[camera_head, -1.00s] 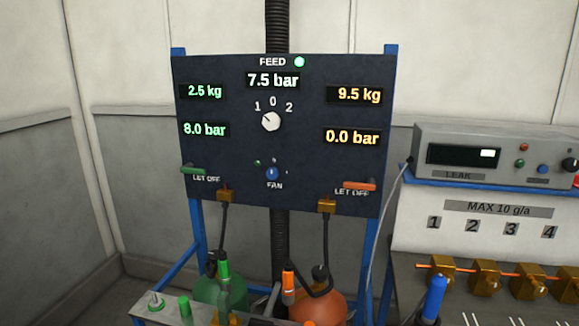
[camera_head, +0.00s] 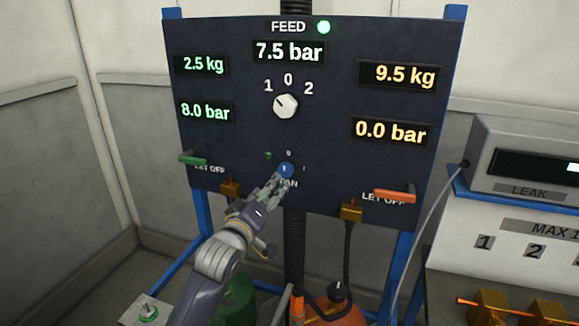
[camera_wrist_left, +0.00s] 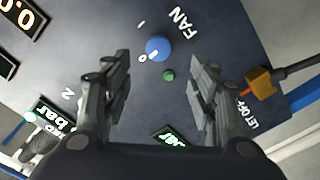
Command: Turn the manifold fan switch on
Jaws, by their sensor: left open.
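The manifold fan switch (camera_head: 286,170) is a round blue knob low on the dark panel (camera_head: 230,140), above the FAN label. It also shows in the left wrist view (camera_wrist_left: 157,47), where its white mark points toward the 0. A small green lamp (camera_head: 268,155) sits beside it. My left gripper (camera_head: 278,180) is open and empty in front of the panel, with its fingertips close to the knob. In the wrist view the knob lies between the two fingers; contact cannot be made out. My right gripper is in neither view.
A white selector knob (camera_head: 285,106) sits above the fan switch. The green let-off lever (camera_head: 192,160) and orange let-off lever (camera_head: 395,195) stick out at the panel's lower sides. A leak tester (camera_head: 530,150) stands at the right.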

